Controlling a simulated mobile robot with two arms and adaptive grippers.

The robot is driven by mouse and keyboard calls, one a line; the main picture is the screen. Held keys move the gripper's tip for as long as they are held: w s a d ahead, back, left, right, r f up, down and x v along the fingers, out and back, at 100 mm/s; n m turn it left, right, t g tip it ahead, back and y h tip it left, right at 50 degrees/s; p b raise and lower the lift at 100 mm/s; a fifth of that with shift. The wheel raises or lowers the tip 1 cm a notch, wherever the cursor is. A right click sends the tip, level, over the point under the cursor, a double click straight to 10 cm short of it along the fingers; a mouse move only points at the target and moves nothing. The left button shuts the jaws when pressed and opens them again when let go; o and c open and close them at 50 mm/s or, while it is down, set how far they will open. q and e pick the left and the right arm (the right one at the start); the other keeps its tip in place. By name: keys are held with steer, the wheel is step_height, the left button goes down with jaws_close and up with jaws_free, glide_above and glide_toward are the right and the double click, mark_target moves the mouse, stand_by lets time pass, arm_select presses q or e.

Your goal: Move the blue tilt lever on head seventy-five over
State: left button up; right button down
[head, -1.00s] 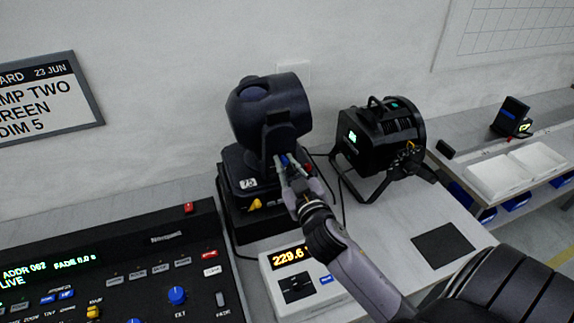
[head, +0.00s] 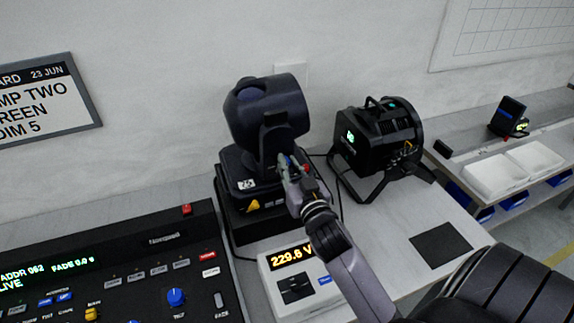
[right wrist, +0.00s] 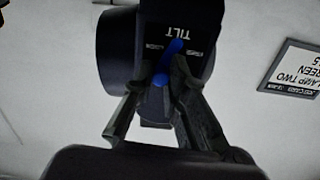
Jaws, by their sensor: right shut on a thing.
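The moving head (head: 268,112) stands upright on a black base marked 75 on the bench. Its blue tilt lever (right wrist: 174,48) shows in the right wrist view, beside a white TILT label on the dark yoke. The lever slants up and to the right there. My right gripper (right wrist: 168,77) is shut on the lever, with one finger on each side of its lower part. In the head view my right gripper (head: 291,168) is at the side of the yoke and largely hides the lever. My left gripper is out of view.
A black fixture on a stand (head: 377,137) is just right of my gripper. A control desk (head: 150,262) fills the lower left. Two white trays (head: 497,177) lie at the far right.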

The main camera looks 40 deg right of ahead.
steer(key=shift+d+f+m, duration=0.15)
steer(key=shift+m, duration=0.65)
steer(key=c, duration=1.6)
jaws_free()
steer(key=v, duration=1.2)
steer(key=shift+s, duration=0.1)
steer(key=shift+f, duration=0.1)
